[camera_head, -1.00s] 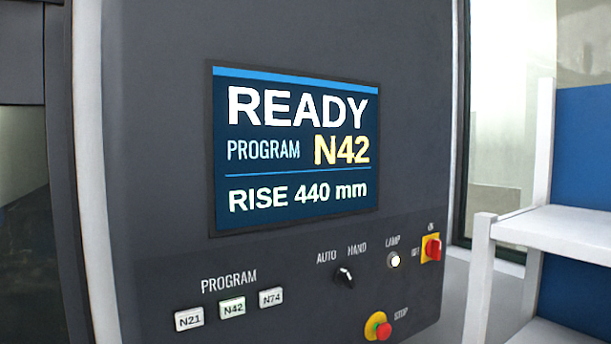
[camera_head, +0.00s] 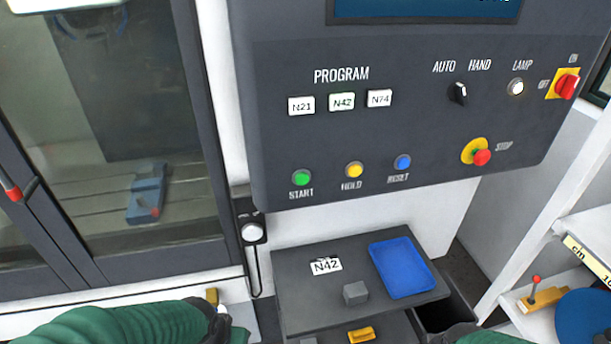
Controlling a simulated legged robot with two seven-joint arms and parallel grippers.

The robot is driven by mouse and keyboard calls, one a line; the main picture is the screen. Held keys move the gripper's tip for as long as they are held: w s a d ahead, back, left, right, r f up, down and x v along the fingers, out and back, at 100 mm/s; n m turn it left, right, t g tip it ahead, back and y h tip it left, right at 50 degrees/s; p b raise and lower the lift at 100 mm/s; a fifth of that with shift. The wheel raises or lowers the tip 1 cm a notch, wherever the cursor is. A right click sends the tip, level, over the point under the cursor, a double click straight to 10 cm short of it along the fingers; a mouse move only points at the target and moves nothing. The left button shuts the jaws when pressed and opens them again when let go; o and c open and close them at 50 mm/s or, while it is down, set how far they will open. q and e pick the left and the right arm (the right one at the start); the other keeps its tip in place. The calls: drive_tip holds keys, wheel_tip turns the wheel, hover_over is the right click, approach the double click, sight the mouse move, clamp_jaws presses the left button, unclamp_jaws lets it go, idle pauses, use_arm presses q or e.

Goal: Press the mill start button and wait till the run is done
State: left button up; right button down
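The green start button (camera_head: 302,177) is at the lower left of the dark control panel (camera_head: 420,120), above the label START. The yellow HOLD button (camera_head: 354,170) and blue RESET button (camera_head: 403,162) are to its right. Only the bottom edge of the screen (camera_head: 430,8) shows. My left arm enters at the bottom left in a green sleeve, below and apart from the start button; its fingers are not clearly visible. Only a bit of green sleeve, likely my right arm's, shows at the bottom; its gripper is out of view.
The mill's glass door (camera_head: 110,130) with a red handle is at the left. A handheld unit (camera_head: 253,232) hangs beside the panel. Below, a dark shelf (camera_head: 310,305) holds a blue tray (camera_head: 403,270), a grey block (camera_head: 355,292) and an N42 tag. A red stop button (camera_head: 481,157) is at the right.

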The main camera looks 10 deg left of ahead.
idle(0.4)
use_arm(q)
clamp_jaws()
idle(0.5)
idle(1.0)
